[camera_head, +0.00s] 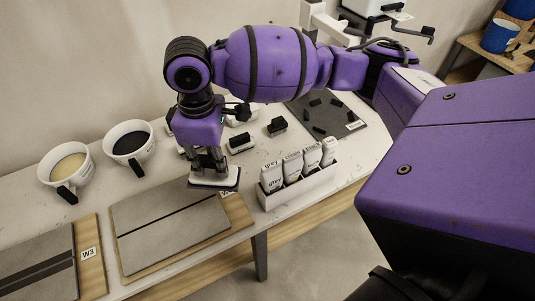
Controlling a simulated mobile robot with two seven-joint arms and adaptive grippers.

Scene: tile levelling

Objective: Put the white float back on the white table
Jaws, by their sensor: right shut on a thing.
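The white float (227,179), a pale block with a dark sole, is at the far right corner of the middle board, just left of the tray of grey tubes. My right gripper (212,165) points down and is shut on the float from above, hiding part of its top. I cannot tell whether the sole touches the surface below. The white table (345,171) runs along the wall under all of this. My left gripper is not in view.
A board with grey tiles (165,238) lies left of the float, with another board (92,275) labelled W3 beyond it. Two white buckets (66,165) stand by the wall. A white tray (300,193) holds several tubes. Black-handled tools (240,142) and a dark mat (345,108) lie behind.

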